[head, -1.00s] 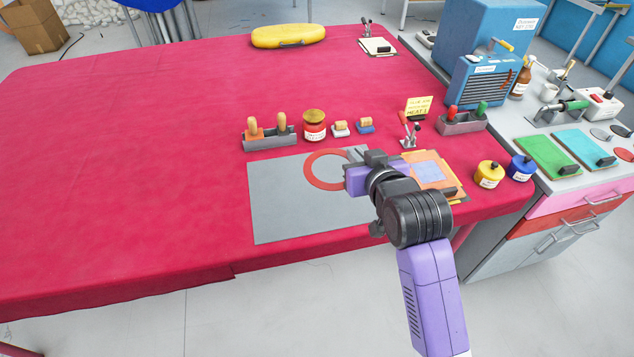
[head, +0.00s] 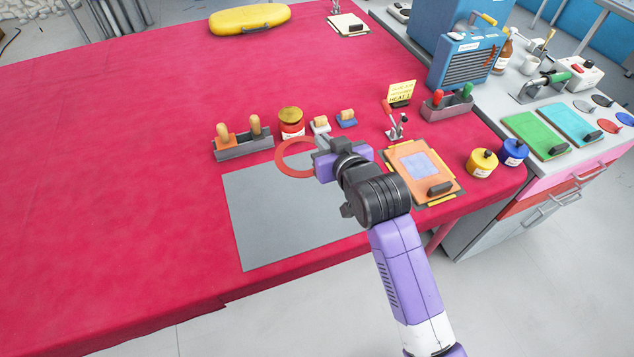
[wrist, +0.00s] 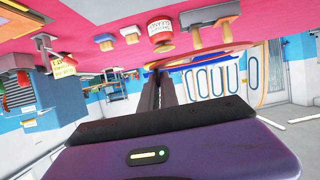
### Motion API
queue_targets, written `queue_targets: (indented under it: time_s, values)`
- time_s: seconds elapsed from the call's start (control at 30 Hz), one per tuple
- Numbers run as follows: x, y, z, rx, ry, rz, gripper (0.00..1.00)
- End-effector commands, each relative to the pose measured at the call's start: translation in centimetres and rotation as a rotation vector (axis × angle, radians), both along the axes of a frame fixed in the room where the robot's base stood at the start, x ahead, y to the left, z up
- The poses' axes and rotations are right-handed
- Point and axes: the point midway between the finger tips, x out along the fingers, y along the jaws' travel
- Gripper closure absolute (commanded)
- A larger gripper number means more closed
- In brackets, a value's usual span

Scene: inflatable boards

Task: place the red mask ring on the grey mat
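The red mask ring (head: 280,160) is a thin flat hoop in the head view. It shows over the back edge of the grey mat (head: 285,220), partly over the mat and partly over the red cloth. My gripper (head: 322,148) is at the ring's right side and appears shut on its rim. The ring seems held above the table; its exact height is hard to tell. In the wrist view the two dark fingers (wrist: 164,92) are close together, with the ring seen nearly edge-on beyond them. My wrist and arm hide the mat's right part.
A grey holder with wooden-handled tools (head: 243,145) and a red jar (head: 292,123) stand just behind the mat. An orange board (head: 412,164) lies to the right, with yellow (head: 482,163) and blue (head: 515,153) pots beyond. The cloth left of the mat is clear.

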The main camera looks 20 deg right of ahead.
Motion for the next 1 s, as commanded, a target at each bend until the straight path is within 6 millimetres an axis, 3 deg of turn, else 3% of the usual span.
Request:
queue_targets:
  time_s: [0.2,0.4,1.0]
  values:
    - [-0.1,0.0,-5.5,0.0,0.005,0.0,1.0]
    - [-0.1,0.0,-9.8,0.0,0.003,0.0,1.0]
    - [0.0,0.0,-15.5,0.0,-0.001,0.0,1.0]
